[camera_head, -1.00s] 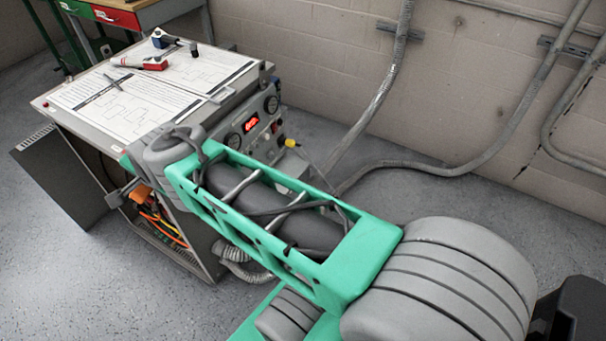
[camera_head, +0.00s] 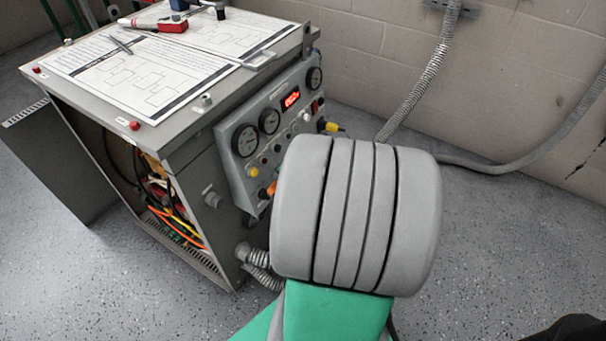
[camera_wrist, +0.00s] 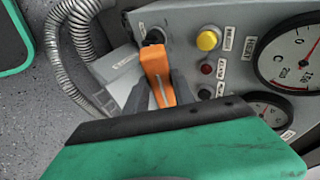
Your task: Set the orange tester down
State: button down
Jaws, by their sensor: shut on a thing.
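The orange tester (camera_wrist: 157,72) is between the dark fingers of my gripper (camera_wrist: 160,98) in the wrist view. The gripper is shut on it, and its far end is close to a dark round fitting on the control panel. I cannot tell whether they touch. In the head view, a small orange patch (camera_head: 271,188) shows in front of the panel, left of my arm. My arm hides the gripper and most of the tester there.
The grey cabinet (camera_head: 180,142) has paper diagrams (camera_head: 150,75) and a red-and-white tool (camera_head: 155,22) on top. Its front panel (camera_head: 243,175) has gauges and buttons. The side is open, showing cables (camera_head: 170,215). A ribbed hose (camera_wrist: 55,50) hangs beside the panel.

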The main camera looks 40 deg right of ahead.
jog(key=d+f+b, duration=0.1)
jog(key=d+f, duration=0.2)
jog(key=d, duration=0.1)
jog(key=w+d+f+b, duration=0.1)
jog(key=d+f+b, duration=0.1)
jog(key=d+f, duration=0.1)
jog(key=d+f+b, duration=0.2)
jog(key=d+f, duration=0.1)
jog(key=d, duration=0.2)
jog(key=shift+w+d+f, duration=0.15)
jog(key=shift+w+d, duration=0.15)
jog(key=shift+w, duration=0.05)
jog(key=f+b, duration=0.2)
jog(key=f, duration=0.1)
jog(key=shift+d+f, duration=0.2)
jog(key=shift+r, duration=0.15)
